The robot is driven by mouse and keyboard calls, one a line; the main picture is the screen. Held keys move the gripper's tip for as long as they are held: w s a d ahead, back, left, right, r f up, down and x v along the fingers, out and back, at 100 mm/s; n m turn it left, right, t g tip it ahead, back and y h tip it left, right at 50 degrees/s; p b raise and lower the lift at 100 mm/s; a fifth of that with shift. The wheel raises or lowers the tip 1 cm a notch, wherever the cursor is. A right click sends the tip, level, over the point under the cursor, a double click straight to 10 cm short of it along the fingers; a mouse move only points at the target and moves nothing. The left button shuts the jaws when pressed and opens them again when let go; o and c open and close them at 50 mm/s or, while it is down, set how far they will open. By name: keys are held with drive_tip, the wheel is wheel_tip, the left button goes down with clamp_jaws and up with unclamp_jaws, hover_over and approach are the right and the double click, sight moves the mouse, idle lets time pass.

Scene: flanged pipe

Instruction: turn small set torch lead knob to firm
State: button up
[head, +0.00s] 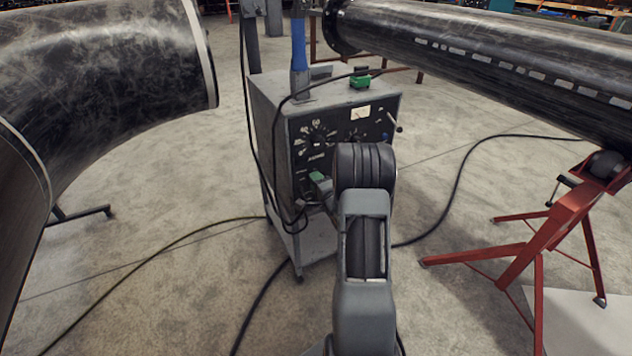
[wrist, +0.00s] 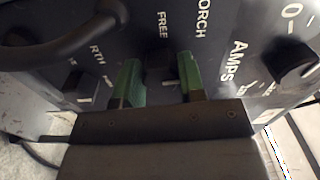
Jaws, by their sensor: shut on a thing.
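The small set is a grey box with a dark front panel (head: 345,128), standing mid-floor in the head view. In the wrist view, my green-tipped gripper (wrist: 158,78) is shut on a dark knob (wrist: 160,64), one finger on each side. The word FREE is printed by the knob and TORCH to its right. Where the knob points is hidden between the fingers. In the head view my gripper (head: 318,179) is at the lower part of the panel, and my arm hides the panel's lower right.
A dark knob (wrist: 291,60) lies right of AMPS. A black cable (wrist: 70,36) crosses the panel's upper left. Large black pipes (head: 110,75) flank the set, with a red stand (head: 560,225) at right. Cables (head: 170,240) run over the floor.

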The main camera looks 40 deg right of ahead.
idle(0.4)
drive_tip(key=o, duration=0.9)
drive_tip(key=shift+s, duration=0.15)
drive_tip(key=s, duration=0.4)
drive_tip(key=s+a+p, duration=0.1)
drive_tip(key=s, duration=0.4)
drive_tip(key=s+p, duration=0.1)
drive_tip(key=s, duration=0.3)
drive_tip(key=shift+s+a, duration=0.2)
drive_tip(key=shift+a, duration=0.2)
